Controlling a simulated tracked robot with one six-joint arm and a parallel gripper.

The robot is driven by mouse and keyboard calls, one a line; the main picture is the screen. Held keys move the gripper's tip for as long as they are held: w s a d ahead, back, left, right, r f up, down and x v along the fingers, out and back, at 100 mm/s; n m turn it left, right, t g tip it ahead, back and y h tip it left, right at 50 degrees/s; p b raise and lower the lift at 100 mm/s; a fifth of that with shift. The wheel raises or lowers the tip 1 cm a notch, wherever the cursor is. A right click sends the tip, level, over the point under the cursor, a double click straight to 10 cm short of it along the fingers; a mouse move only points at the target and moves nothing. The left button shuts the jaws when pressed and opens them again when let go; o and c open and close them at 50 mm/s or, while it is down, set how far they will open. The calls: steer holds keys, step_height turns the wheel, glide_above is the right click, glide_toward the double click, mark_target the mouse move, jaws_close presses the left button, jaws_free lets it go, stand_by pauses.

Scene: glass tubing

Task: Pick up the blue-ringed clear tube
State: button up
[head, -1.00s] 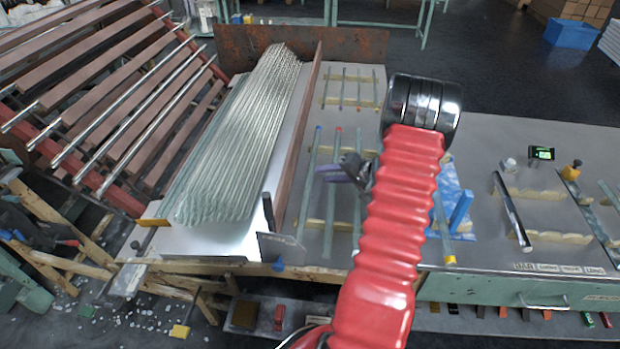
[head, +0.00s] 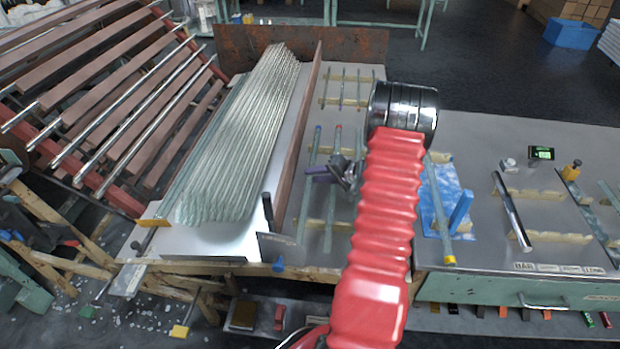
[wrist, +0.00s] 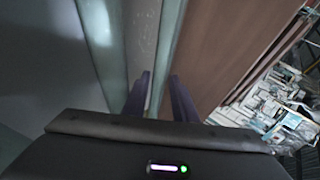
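The blue-ringed clear tube (head: 311,155) lies on cream notched supports, just right of a brown upright board. A blue end shows at its far tip. A red-tipped tube (head: 331,210) lies beside it on the right. My gripper (head: 313,172) has purple fingers and is over the blue-ringed tube in the head view, hiding a short part of it. In the wrist view, my gripper (wrist: 160,95) is open. The tube nearest the board (wrist: 167,45) runs between its fingertips. I cannot tell whether they touch it. Another tube (wrist: 97,40) lies left of the fingers.
The brown board (head: 297,140) stands close left of the tube, beside a large pile of glass tubes (head: 235,140). A yellow-ended tube (head: 438,205) and a blue holder (head: 460,210) lie right of my arm. A dark rod (head: 512,210) rests further right.

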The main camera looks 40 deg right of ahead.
steer(key=shift+s+f, duration=0.1)
jaws_close()
stand_by(0.3)
step_height(320, 180, up, 18)
stand_by(0.7)
stand_by(0.5)
